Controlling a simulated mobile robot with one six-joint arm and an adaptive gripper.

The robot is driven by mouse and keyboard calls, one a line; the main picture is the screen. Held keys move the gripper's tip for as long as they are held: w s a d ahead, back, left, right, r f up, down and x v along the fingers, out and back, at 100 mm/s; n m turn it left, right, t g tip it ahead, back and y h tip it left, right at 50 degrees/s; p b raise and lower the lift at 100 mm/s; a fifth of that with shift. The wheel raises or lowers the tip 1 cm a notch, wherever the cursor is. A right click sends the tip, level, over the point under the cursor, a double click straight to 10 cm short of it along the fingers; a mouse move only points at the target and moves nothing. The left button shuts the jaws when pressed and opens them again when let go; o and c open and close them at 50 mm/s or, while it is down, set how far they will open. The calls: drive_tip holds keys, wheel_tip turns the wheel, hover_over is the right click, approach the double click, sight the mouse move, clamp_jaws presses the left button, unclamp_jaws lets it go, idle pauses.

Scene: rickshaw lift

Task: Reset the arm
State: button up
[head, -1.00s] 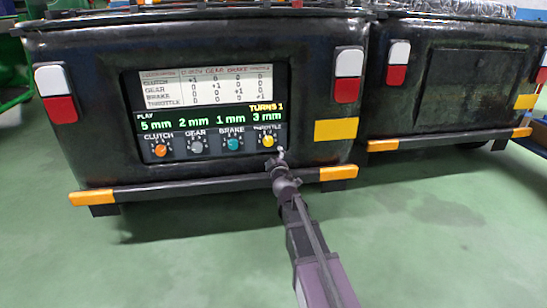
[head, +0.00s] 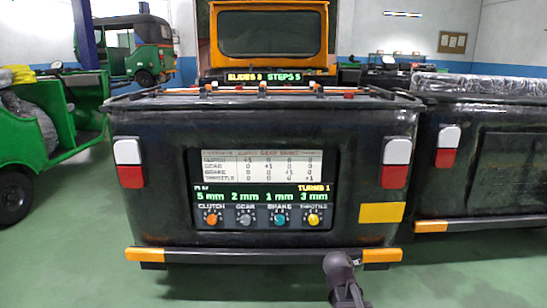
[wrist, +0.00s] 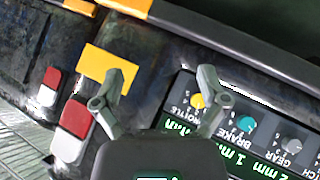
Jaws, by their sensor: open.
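My gripper (wrist: 165,80) is open and empty in the wrist view, its two fingers spread apart before the black rear of the rickshaw. The yellow throttle knob (wrist: 198,101) shows beside the right finger, apart from the grip as far as I can tell. In the head view my arm reaches in from the bottom, its end (head: 355,262) low near the bumper, below the control panel (head: 263,238). The panel reads 5, 2, 1 and 3 mm, with TURNS 1. Its throttle knob (head: 313,221) is clear of my arm there.
The rickshaw's bumper (head: 250,257) runs below the panel. A second black rickshaw (head: 490,180) stands close on the right. A green rickshaw (head: 60,130) stands at left. A sign (head: 265,77) above reads SLIDES 3, STEPS 5. Green floor lies open in front.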

drive_tip(key=s+a+r+m+g+y+p, duration=0.1)
drive_tip(key=s+a+r+g+y+p, duration=0.2)
drive_tip(key=s, duration=0.7)
drive_tip(key=s+a+g+y+p, duration=0.2)
drive_tip(key=s+a+g+p, duration=0.3)
drive_tip(key=s, duration=0.4)
wheel_tip(320, 180, up, 38)
drive_tip(key=p, duration=3.8)
drive_tip(key=shift+d+g, duration=0.35)
drive_tip(key=shift+g, duration=0.05)
